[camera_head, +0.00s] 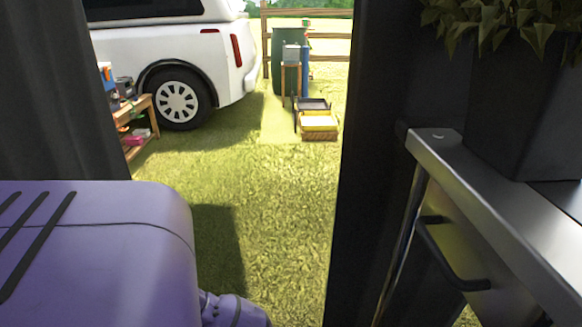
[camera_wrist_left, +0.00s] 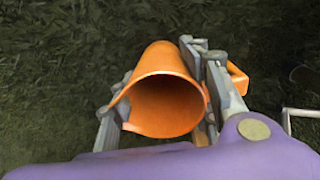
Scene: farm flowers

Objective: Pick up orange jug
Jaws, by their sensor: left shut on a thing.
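The orange jug (camera_wrist_left: 170,62) shows in the left wrist view, with its open mouth facing the camera and its handle at the right. My left gripper (camera_wrist_left: 158,64) is shut on the jug, with one grey finger on its left side and one on its right, between the body and the handle. The ground behind the jug is dark grass; how far above it the jug is cannot be told. The jug and left gripper do not show in the head view. My right gripper is in neither view.
In the head view, a steel cabinet (camera_head: 475,200) with a potted plant (camera_head: 520,90) stands close at the right beside a dark upright panel (camera_head: 375,150). A white car (camera_head: 175,50) and a wooden shelf (camera_head: 142,110) are farther left. Open grass (camera_head: 280,215) lies ahead.

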